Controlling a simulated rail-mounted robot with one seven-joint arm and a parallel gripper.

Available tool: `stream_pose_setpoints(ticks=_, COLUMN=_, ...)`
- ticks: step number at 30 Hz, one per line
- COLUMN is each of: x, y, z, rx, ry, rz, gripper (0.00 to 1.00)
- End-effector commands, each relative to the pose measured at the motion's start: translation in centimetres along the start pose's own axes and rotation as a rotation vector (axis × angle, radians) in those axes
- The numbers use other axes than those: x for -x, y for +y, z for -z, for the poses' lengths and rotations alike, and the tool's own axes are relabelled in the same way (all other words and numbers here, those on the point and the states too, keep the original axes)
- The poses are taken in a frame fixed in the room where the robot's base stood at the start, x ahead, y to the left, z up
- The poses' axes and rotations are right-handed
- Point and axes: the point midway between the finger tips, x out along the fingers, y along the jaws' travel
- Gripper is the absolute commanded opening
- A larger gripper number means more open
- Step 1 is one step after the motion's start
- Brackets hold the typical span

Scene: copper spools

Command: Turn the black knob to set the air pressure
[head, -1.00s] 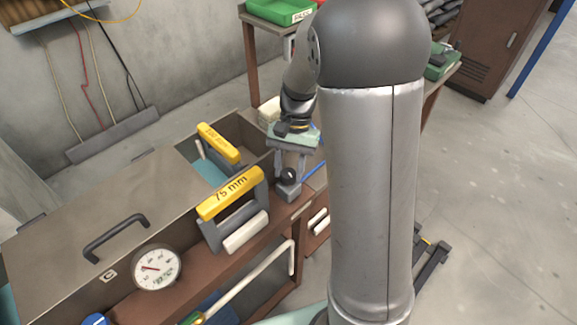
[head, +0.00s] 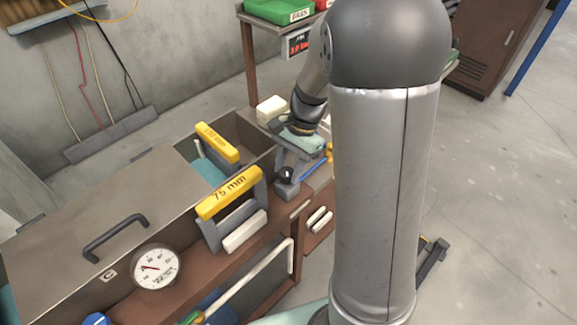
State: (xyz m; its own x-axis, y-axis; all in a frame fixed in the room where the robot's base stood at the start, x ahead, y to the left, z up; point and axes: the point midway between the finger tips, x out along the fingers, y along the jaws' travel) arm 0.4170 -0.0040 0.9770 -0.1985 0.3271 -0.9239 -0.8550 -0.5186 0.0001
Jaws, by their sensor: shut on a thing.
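The fingers are small in this view and partly cover the knob. A round white dial gauge (head: 156,267) with a red needle is on the bench front at lower left. Its numbers are too small to read.
Two yellow-topped handles, one marked 75 mm (head: 228,194), stand left of my gripper. A metal lid with a black handle (head: 114,238) covers the left of the box. A white block (head: 270,108) and a blue rod (head: 313,168) lie near my gripper.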

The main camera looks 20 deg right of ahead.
Motion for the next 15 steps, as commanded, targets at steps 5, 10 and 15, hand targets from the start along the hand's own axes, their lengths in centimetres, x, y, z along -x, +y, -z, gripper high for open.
stream_pose_setpoints(ticks=5, x=0.06, y=-0.02, z=0.07, rx=0.000, ry=0.002, rz=0.002, gripper=0.14)
stream_pose_setpoints(ticks=10, x=0.05, y=-0.01, z=0.05, rx=0.001, ry=0.002, rz=0.001, gripper=0.59)
stream_pose_setpoints(ticks=15, x=0.03, y=0.00, z=0.03, rx=0.001, ry=0.001, rz=0.000, gripper=0.59)
